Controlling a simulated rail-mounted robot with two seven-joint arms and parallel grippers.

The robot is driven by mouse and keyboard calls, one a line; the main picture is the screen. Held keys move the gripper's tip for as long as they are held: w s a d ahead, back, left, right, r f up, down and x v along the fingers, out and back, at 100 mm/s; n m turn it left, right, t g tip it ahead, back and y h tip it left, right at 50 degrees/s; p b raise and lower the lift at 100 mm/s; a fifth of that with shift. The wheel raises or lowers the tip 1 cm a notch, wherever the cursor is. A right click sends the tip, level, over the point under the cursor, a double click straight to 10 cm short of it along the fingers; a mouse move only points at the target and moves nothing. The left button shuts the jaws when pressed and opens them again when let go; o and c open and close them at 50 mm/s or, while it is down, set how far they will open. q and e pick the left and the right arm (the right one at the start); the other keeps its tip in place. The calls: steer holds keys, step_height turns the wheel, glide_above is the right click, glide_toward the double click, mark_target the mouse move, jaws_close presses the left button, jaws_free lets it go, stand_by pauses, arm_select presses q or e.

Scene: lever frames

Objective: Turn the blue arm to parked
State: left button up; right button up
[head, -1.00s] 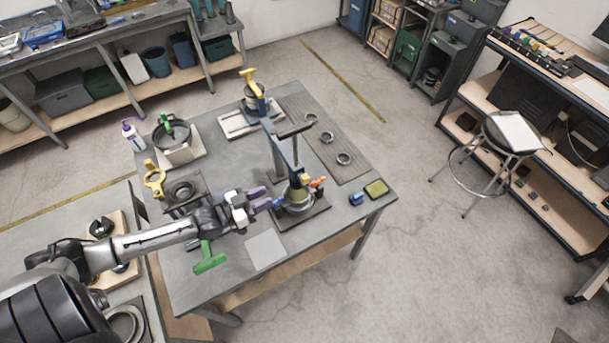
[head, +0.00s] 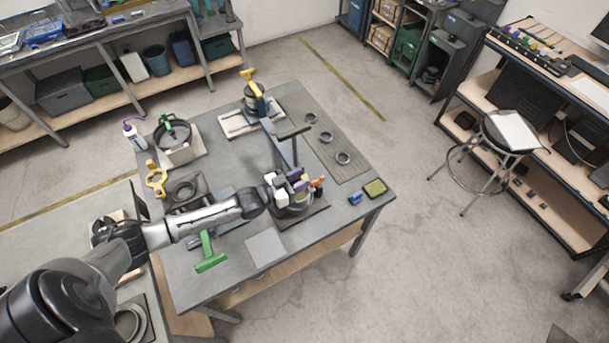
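An orange handle (head: 318,182) sticks out at the fixture's right side. The gripper hides most of the fixture's top, and I cannot tell whether its fingers are open or shut on something there. A blue part (head: 262,106) shows on the yellow-handled fixture (head: 251,82) at the table's back. I cannot tell for certain which part is the blue arm. My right gripper is not in view.
A grey raised bar (head: 293,131) stands close behind the gripper. A green T-shaped handle (head: 209,254) lies below my forearm. A light plate (head: 265,247) lies in front.

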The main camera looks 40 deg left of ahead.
arm_select(q)
steer(key=shift+x, duration=0.85)
steer(key=shift+c, duration=0.5)
jaws_close()
